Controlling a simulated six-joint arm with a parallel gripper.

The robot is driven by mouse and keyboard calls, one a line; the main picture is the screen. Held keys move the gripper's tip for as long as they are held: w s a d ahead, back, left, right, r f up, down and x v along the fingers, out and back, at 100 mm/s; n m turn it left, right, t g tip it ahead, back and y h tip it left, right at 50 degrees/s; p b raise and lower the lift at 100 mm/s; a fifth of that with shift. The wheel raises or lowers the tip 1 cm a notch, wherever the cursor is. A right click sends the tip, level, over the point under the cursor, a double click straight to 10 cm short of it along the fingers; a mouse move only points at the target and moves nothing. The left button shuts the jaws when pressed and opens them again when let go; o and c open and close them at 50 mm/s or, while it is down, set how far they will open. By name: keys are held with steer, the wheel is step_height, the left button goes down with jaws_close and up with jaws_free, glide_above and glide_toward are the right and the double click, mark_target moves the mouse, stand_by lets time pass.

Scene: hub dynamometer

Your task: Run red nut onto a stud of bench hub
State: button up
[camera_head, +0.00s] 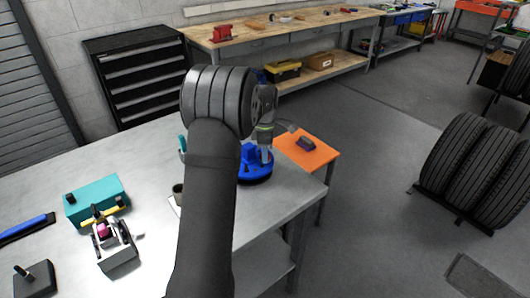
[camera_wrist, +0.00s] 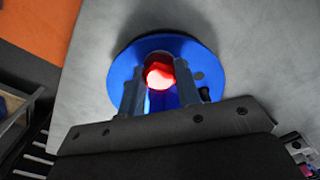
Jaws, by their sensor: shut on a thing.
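The blue bench hub (camera_head: 256,176) stands near the right edge of the grey metal table, partly behind my arm in the head view. In the wrist view the blue hub (camera_wrist: 124,77) is a round disc beneath my gripper. My gripper (camera_wrist: 162,82) is shut on the red nut (camera_wrist: 160,74), which shows bright red between the two fingers, over the hub. The stud is hidden, so I cannot tell whether the nut touches it. In the head view my gripper (camera_head: 266,150) points down at the hub, and the nut cannot be made out.
The metal table (camera_head: 262,212) holds a teal box (camera_head: 95,198), a small fixture (camera_head: 116,246) and a dark cup (camera_head: 178,193) left of my arm. An orange-topped stand (camera_head: 318,158) with a dark object adjoins the table's right side. Tires (camera_head: 472,165) stand on the floor further right.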

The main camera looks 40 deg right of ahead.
steer(key=m, duration=1.3)
steer(key=shift+s+f+m, duration=0.1)
steer(key=shift+m, duration=0.2)
steer(key=o, duration=0.9)
steer(key=shift+o, duration=0.2)
